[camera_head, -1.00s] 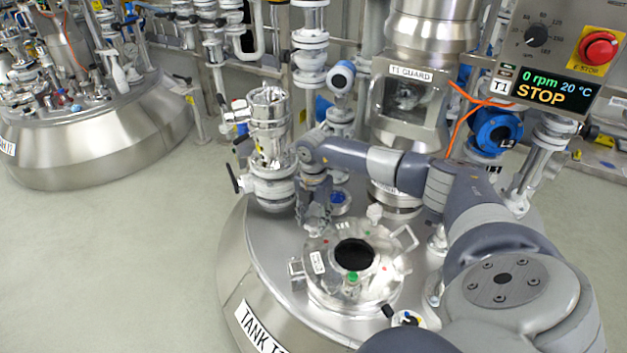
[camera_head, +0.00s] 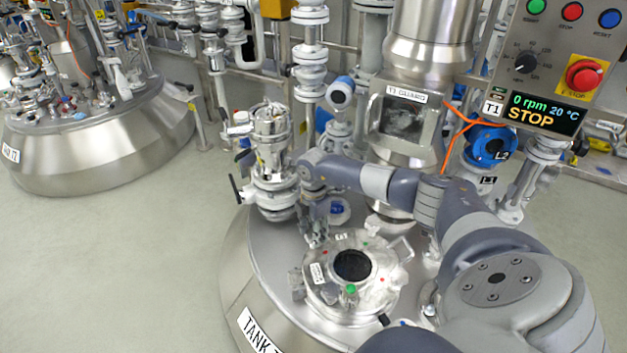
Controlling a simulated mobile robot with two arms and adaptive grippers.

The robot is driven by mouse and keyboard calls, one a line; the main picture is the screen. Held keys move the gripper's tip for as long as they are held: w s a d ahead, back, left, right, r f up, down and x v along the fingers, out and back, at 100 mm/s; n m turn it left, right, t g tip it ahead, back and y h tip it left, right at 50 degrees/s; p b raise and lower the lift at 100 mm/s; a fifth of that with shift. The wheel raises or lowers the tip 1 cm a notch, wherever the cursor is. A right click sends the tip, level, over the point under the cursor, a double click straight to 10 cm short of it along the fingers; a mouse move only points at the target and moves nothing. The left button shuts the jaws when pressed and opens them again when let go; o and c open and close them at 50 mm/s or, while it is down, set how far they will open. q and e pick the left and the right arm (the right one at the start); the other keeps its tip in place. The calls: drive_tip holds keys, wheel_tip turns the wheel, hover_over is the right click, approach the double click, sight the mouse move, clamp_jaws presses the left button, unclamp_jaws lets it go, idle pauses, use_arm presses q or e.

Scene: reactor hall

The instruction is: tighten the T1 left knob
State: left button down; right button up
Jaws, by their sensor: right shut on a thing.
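The T1 tank lid (camera_head: 374,290) is a round steel cover with a dark round opening (camera_head: 352,265), small red and green dots and small labels. My right arm reaches in from the right across the tank. My right gripper (camera_head: 317,237) points down at the lid's back left edge. It is shut on a small knob there, which the fingers mostly hide; I take it as the T1 left knob. A separate grey clamp (camera_head: 297,284) sits at the lid's left side, apart from the gripper. My left gripper is not in view.
A tall valve fitting (camera_head: 272,165) stands just left of my gripper. The T1 guard housing (camera_head: 407,118) and pipes stand behind my forearm. The control panel (camera_head: 545,70) at upper right reads 0 rpm, 20 °C, STOP. Open floor (camera_head: 120,260) lies left.

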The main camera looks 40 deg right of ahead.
drive_tip(key=shift+w+d+r, duration=0.2)
drive_tip(key=shift+w+r, duration=0.05)
drive_tip(key=shift+r, duration=0.05)
drive_tip(key=o, duration=1)
drive_tip(key=shift+o, duration=0.2)
drive_tip(key=shift+s+a, duration=0.1)
drive_tip(key=shift+s, duration=0.05)
drive_tip(key=shift+f, duration=0.1)
wheel_tip(320, 180, up, 12)
drive_tip(key=shift+a, duration=0.1)
